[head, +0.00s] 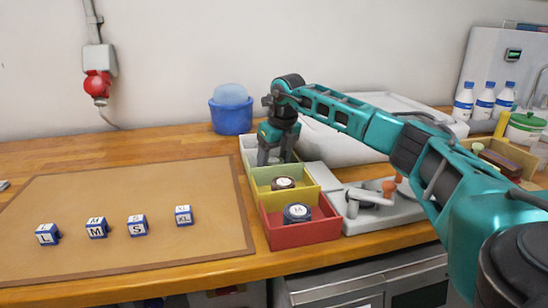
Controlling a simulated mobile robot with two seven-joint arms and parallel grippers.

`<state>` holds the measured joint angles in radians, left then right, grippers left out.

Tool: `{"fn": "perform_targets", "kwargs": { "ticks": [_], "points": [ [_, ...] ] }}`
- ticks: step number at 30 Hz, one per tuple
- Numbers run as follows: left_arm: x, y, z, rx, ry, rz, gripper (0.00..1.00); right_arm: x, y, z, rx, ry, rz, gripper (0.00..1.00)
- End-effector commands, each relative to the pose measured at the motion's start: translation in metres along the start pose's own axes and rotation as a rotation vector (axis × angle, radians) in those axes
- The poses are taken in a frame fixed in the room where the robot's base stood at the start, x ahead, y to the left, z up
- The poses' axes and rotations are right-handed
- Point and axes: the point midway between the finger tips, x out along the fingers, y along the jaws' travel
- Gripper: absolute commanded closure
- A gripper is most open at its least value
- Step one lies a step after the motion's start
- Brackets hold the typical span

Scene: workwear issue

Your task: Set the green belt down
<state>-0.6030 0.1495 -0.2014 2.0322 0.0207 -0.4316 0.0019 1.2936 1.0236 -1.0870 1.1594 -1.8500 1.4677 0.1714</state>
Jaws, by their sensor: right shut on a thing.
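My right gripper (276,158) points down into the pale back bin (247,146), the farthest of three in a row. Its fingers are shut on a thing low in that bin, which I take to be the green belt. The belt itself cannot be made out; the fingers and bin walls hide it. I cannot tell whether it touches the bin floor. The red front bin (303,236) holds another dark roll with a pale top (297,212). My left gripper is not in view.
A brown mat (120,190) at left carries several lettered blocks, such as the XL block (184,215). A blue tub (231,113) stands behind the bins. A grey tray with a handled tool (370,197) is right of the bins. White bottles (485,103) stand at far right.

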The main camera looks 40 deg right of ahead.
Motion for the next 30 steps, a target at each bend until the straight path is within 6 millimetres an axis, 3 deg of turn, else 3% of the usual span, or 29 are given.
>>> {"fn": "perform_targets", "kwargs": {
  "ticks": [9,17,22,30],
  "points": [
    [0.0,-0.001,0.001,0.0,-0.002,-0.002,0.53,0.001,0.0,0.0,0.0,0.0,0.0,0.1],
    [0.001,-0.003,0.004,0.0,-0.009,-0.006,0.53,-0.002,0.0,0.001,0.0,-0.001,0.0,0.1],
    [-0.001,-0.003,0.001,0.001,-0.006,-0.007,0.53,-0.024,0.0,0.002,0.0,-0.004,0.001,0.1],
    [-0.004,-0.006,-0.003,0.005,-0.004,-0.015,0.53,-0.083,0.0,0.002,0.0,-0.004,0.001,0.1]
  ]
}}
